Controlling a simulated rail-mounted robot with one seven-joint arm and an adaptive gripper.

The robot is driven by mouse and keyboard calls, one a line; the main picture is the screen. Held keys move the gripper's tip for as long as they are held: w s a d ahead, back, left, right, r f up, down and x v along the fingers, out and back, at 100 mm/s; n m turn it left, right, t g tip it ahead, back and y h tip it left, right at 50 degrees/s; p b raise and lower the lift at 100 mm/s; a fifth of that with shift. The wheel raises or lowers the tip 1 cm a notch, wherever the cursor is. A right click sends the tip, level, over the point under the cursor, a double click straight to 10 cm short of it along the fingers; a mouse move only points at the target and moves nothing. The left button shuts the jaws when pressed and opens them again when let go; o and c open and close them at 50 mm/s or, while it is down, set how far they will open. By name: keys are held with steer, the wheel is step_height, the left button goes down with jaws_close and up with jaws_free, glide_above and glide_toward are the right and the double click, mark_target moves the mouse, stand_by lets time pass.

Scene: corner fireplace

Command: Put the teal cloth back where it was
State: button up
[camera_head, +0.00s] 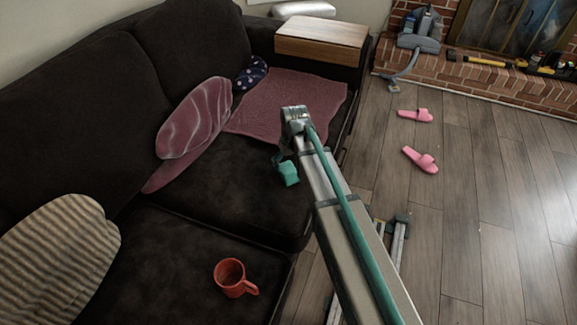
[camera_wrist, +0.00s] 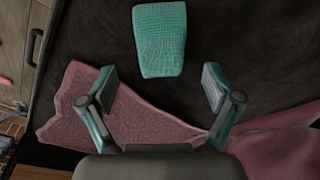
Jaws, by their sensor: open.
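The teal cloth (camera_wrist: 160,40) shows in the wrist view as a small, ribbed, roughly rectangular piece over the dark sofa seat, at the top middle. In the head view it appears as a small bright teal patch (camera_head: 289,173) just below my gripper (camera_head: 279,157), partly hidden by my arm. In the wrist view my gripper (camera_wrist: 160,86) has its two fingers spread wide, with nothing between them. The cloth lies ahead of the gap, apart from both fingertips. I cannot tell the height of the fingers above the seat.
The dark sofa (camera_head: 222,178) holds a pink blanket (camera_head: 285,100), a pink cushion (camera_head: 195,117), a striped cushion (camera_head: 58,255) and a red mug (camera_head: 230,278). A wooden tray (camera_head: 322,38) covers the far armrest. Pink slippers (camera_head: 420,160) lie on the otherwise fairly open floor.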

mark_target(290, 172)
step_height(290, 172, up, 7)
steer(key=s+p, duration=0.1)
steer(key=shift+d+r, duration=0.15)
steer(key=shift+d, duration=0.15)
